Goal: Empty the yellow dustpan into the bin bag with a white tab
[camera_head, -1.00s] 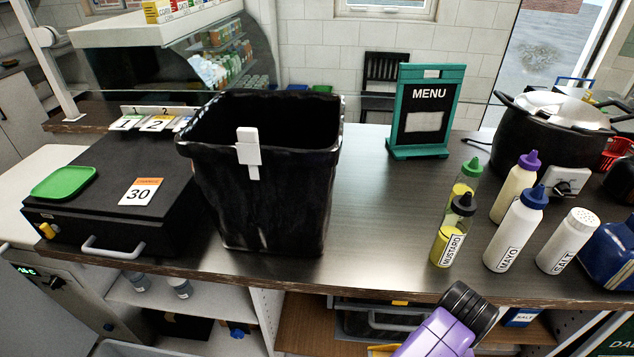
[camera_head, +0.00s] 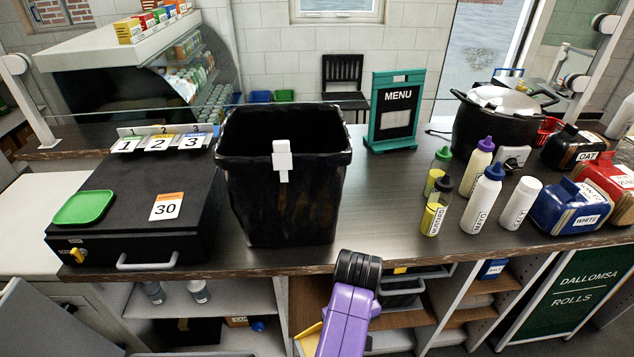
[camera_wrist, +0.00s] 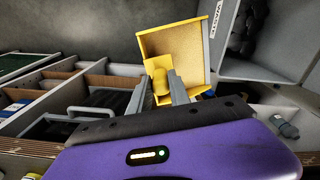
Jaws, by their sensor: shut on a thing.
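The black bin bag (camera_head: 300,205) stands open and upright on the counter, lining a square bin, with a white tab (camera_head: 283,160) on its near rim. Its inside bottom is hidden. In the wrist view my gripper (camera_wrist: 162,92) is shut on the handle of the yellow dustpan (camera_wrist: 182,45). The dustpan is held beyond the fingertips, and its brownish inner face shows; I cannot tell what lies in it. In the head view only my purple arm shows, low in front of the counter. A yellow edge at its left appears to be the dustpan.
A black cash drawer (camera_head: 130,205) with a green dish (camera_head: 84,207) stands left of the bin bag. A menu board (camera_head: 394,110), sauce bottles (camera_head: 480,200) and a black pot (camera_head: 495,122) stand to the right. Open shelves lie below the counter edge.

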